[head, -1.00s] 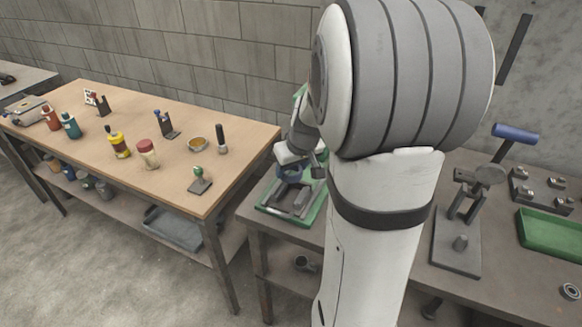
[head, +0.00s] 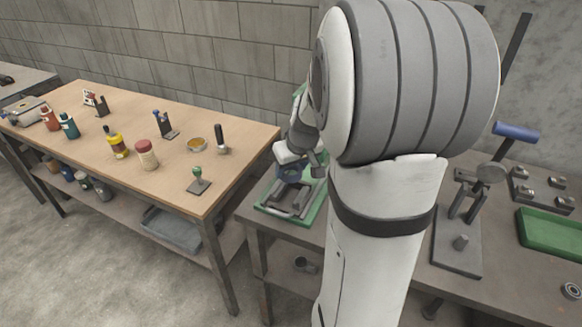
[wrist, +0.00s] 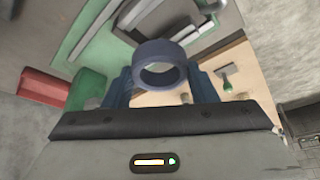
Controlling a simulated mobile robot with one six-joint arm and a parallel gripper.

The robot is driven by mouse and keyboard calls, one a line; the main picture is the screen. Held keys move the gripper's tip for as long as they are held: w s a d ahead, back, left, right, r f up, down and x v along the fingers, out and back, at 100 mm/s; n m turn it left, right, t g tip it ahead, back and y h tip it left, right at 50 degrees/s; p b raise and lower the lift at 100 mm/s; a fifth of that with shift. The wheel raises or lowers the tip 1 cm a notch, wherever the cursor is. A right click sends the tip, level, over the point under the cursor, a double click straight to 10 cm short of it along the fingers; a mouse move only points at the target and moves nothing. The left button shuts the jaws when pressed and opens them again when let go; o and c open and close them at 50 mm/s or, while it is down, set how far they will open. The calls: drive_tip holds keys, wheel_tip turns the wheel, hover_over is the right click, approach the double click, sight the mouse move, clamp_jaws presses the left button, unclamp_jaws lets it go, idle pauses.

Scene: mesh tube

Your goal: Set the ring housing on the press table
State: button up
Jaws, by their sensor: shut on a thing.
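The ring housing (wrist: 160,72) is a dark blue-grey ring with an open bore. In the wrist view it sits between the two blue fingers of my gripper (wrist: 160,88), which is shut on it. In the head view the ring (head: 290,174) shows below my gripper (head: 300,160), over a green-edged fixture with grey parts (head: 291,203). I cannot tell whether the ring touches anything beneath it. The fixture stands at the left end of the grey press table (head: 400,278). My arm hides much of the middle of that table.
A lever press (head: 457,252) with a blue handle stands right of my arm. A green tray (head: 548,236) and a small ring-shaped part (head: 571,291) lie farther right. A wooden bench (head: 110,180) with bottles, jars and tools stands at left. A concrete-block wall (head: 230,50) stands behind.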

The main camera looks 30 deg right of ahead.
drive_tip(key=shift+f+b, duration=2.8)
drive_tip(key=shift+b, duration=0.05)
idle(2.2)
drive_tip(key=o, duration=1.3)
drive_tip(key=shift+c, duration=0.2)
drive_tip(key=shift+s, duration=0.1)
drive_tip(key=v, duration=0.8)
drive_tip(key=s+a+f+g+p, duration=0.1)
drive_tip(key=s+a+f, duration=0.1)
drive_tip(key=s+a, duration=1.2)
drive_tip(key=shift+s+a+g+p, duration=0.15)
drive_tip(key=shift+s+g+p, duration=0.2)
drive_tip(key=shift+s, duration=0.3)
